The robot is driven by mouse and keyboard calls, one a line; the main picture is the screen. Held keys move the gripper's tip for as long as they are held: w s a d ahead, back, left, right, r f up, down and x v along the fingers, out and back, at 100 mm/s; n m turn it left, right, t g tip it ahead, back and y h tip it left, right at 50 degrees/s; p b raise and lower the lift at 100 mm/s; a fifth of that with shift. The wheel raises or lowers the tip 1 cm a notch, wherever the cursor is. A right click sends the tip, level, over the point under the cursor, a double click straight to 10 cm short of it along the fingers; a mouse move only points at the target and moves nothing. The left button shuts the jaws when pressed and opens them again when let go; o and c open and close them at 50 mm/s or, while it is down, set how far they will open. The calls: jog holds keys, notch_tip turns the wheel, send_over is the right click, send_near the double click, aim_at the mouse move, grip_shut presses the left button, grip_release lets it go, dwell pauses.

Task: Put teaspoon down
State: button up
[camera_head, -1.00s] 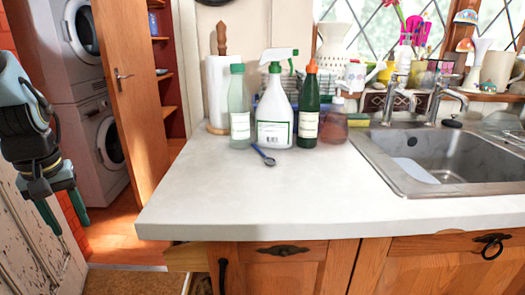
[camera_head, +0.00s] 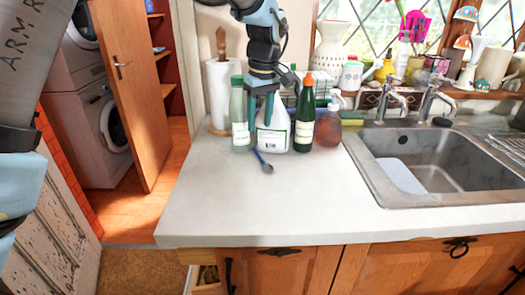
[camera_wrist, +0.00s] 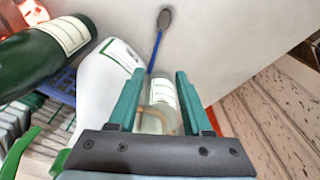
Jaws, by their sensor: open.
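The teaspoon (camera_head: 262,161), with a blue handle and a dark grey bowl, lies on the pale counter (camera_head: 262,205) just in front of the bottles. My gripper (camera_head: 262,119) is open and empty, pointing down at the bottles, above and behind the spoon in the head view. In the wrist view, the open fingers (camera_wrist: 158,74) have a clear bottle (camera_wrist: 158,108) showing between them. The teaspoon (camera_wrist: 158,42) shows beyond the fingertips, its handle end near the bottles. I cannot tell the exact height of the fingers.
A clear bottle (camera_head: 239,130), a white spray bottle (camera_head: 273,138), a dark green bottle (camera_head: 304,122) and a reddish soap bottle (camera_head: 328,128) stand in a row. A paper roll (camera_head: 218,90) is behind left. A sink (camera_head: 420,165) lies right. The front counter is clear.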

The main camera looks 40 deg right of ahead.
jog(key=s+d, duration=0.1)
jog(key=p, duration=0.2)
send_over(262, 159)
jog(key=f, duration=0.3)
jog(key=d+f, duration=0.1)
jog(key=shift+s+f, duration=0.25)
jog(key=shift+f, duration=0.1)
jog(key=shift+w+a+f+p, duration=0.15)
jog(key=shift+f+p, duration=0.25)
jog(key=shift+f, duration=0.55)
jog(key=shift+a+f+p, duration=0.15)
jog(key=shift+f+p, duration=0.2)
jog(key=shift+f, duration=0.55)
jog(key=shift+w+a+f+p, duration=0.15)
jog(key=shift+f+p, duration=0.25)
jog(key=shift+f, duration=0.55)
grip_shut()
